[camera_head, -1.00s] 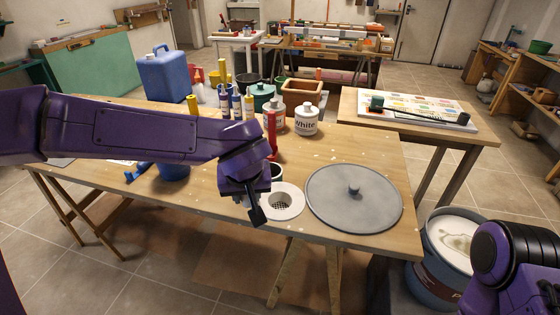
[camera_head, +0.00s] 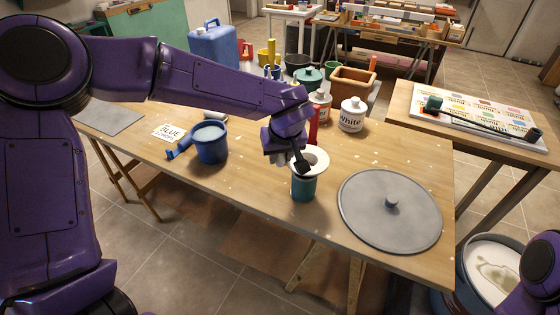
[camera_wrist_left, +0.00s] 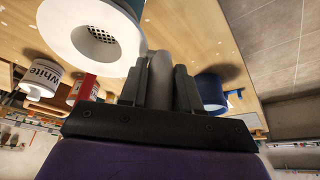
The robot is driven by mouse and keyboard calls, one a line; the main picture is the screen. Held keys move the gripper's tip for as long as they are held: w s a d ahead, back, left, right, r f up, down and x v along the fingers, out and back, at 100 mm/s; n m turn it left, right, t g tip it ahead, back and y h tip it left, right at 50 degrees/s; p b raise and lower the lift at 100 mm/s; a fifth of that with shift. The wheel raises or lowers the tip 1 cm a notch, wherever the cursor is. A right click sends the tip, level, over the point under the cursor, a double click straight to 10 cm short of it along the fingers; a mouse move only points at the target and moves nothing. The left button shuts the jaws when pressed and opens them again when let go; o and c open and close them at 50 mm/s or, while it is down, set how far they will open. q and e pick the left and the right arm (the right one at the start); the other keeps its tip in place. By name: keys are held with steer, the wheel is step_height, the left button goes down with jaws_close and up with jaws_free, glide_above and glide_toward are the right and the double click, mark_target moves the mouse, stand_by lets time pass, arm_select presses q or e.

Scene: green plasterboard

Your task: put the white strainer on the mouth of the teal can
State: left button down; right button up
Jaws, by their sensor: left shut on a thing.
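The white strainer (camera_head: 318,160), a wide ring with a perforated bowl, is over the mouth of the teal can (camera_head: 303,188). It hides the can's mouth, and I cannot tell whether it rests on the rim or hangs just above. My left gripper (camera_head: 301,160) is at the strainer's left edge, shut on it. The wrist view shows the strainer (camera_wrist_left: 72,38) left of the fingers (camera_wrist_left: 160,85), with a grey piece between them and a bit of the teal can (camera_wrist_left: 132,5) behind. My right gripper is out of view.
A grey round lid (camera_head: 390,215) lies right of the can. A blue pot (camera_head: 209,145) stands to the left. A red bottle (camera_head: 314,122) and a white paint bottle (camera_head: 351,116) stand behind. The table's front edge is close to the can.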

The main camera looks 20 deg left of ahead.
mark_target(279, 164)
arm_select(q)
steer(key=f, duration=0.3)
steer(key=shift+w+a+f, duration=0.15)
steer(key=shift+a+f, duration=0.15)
steer(key=shift+f, duration=0.1)
steer(key=shift+w, duration=0.1)
steer(key=shift+f, duration=0.1)
steer(key=c, duration=0.8)
jaws_free()
steer(key=v, duration=1.2)
steer(key=shift+d, duration=0.1)
